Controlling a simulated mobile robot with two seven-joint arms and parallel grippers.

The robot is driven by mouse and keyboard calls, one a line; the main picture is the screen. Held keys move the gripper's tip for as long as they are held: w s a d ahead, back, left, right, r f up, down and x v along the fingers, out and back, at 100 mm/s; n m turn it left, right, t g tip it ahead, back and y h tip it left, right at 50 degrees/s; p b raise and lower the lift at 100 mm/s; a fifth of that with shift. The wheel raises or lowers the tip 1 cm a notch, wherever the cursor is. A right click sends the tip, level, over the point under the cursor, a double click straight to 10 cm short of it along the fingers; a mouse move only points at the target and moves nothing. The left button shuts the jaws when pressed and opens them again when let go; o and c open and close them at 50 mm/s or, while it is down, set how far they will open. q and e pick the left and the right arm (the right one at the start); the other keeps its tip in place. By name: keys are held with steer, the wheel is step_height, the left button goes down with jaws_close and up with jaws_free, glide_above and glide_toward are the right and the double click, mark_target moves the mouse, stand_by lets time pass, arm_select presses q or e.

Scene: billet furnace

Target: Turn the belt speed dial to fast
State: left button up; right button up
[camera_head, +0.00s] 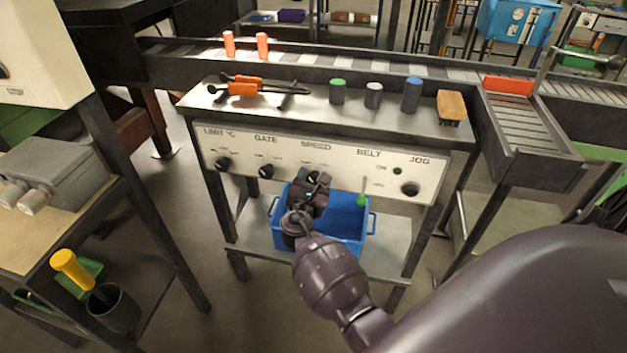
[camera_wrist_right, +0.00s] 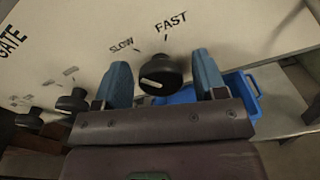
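The belt speed dial is a black round knob (camera_wrist_right: 160,75) on the white panel, between the printed words SLOW (camera_wrist_right: 121,45) and FAST (camera_wrist_right: 171,20). A pale line on its face lies roughly across it in the right wrist view. My right gripper (camera_wrist_right: 158,82) is open, with one blue-grey finger on each side of the dial and visible gaps between. In the head view the right gripper (camera_head: 312,182) is in front of the panel under the word SPEED (camera_head: 316,146) and covers most of the dial. My left gripper is not in view.
The panel also carries the limit knob (camera_head: 222,164), gate knob (camera_head: 266,171), jog knob (camera_head: 409,189) and a green-tipped belt lever (camera_head: 361,199). A blue bin (camera_head: 345,222) stands on the shelf below. Tongs (camera_head: 245,88) and several cylinders lie or stand on top.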

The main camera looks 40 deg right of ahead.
steer(key=c, duration=0.7)
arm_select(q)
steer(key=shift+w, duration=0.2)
arm_select(e)
steer(key=shift+c, duration=0.4)
